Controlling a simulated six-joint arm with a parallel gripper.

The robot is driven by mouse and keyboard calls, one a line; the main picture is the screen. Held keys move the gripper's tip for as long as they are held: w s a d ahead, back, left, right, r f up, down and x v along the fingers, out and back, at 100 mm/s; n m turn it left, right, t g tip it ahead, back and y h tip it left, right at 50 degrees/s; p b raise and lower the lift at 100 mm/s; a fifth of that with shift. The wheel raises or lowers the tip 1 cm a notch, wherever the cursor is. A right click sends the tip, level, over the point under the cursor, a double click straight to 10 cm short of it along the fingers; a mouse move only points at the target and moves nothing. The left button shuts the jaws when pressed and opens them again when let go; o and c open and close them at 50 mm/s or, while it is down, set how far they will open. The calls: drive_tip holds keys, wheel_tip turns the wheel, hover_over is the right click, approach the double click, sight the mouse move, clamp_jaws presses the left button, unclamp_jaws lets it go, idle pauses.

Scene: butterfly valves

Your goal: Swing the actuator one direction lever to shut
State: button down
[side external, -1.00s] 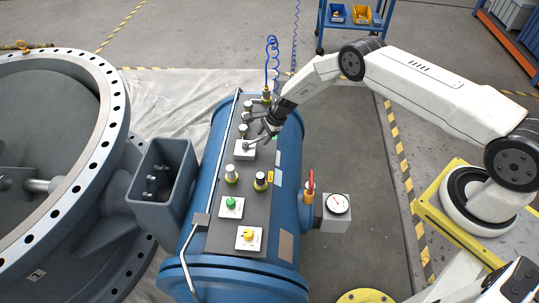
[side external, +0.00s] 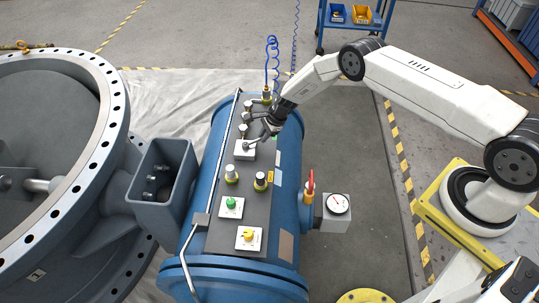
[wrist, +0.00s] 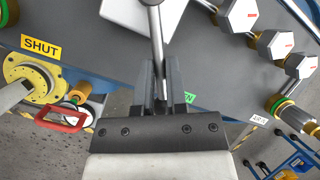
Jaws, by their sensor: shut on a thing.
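The direction lever is a grey metal rod (wrist: 156,45) on a round pivot, mounted on a white square plate (side external: 243,151) on top of the blue actuator (side external: 288,150). My gripper (wrist: 160,100) is shut on the lever's outer end, with a dark finger on each side; it also shows in the side view (side external: 267,130). A green label (wrist: 190,97), partly hidden, lies right beside the fingers. The yellow SHUT label (wrist: 41,47) lies well to the left in the wrist view. The lever points toward the green label, away from SHUT.
Silver hex-headed fittings (wrist: 283,43) stand to the right in the wrist view. A red handle (side external: 310,184) and a gauge (side external: 338,204) stand at the actuator's right side. Green (side external: 231,204) and yellow (side external: 248,236) knobs sit nearer the front.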

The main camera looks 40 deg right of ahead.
drive_tip(key=shift+s, duration=0.1)
idle(0.8)
drive_tip(key=shift+s+a+m+t+h, duration=0.35)
drive_tip(key=shift+s+m, duration=0.2)
drive_tip(key=shift+m, duration=0.55)
drive_tip(key=shift+s+a+m+t+h, duration=0.2)
drive_tip(key=shift+s+m+t+h, duration=0.25)
drive_tip(key=shift+m, duration=0.65)
drive_tip(key=shift+s+a+m, duration=0.25)
drive_tip(key=shift+s+m, duration=0.1)
drive_tip(key=shift+m, duration=0.25)
drive_tip(key=shift+s+a+m+h, duration=0.4)
drive_tip(key=shift+a+m+h, duration=0.15)
drive_tip(key=shift+m, duration=0.45)
drive_tip(key=c, duration=0.7)
unclamp_jaws()
drive_tip(key=shift+o, duration=0.2)
drive_tip(key=shift+r, duration=0.25)
drive_tip(key=v, duration=0.7)
drive_tip(key=shift+s, duration=0.2)
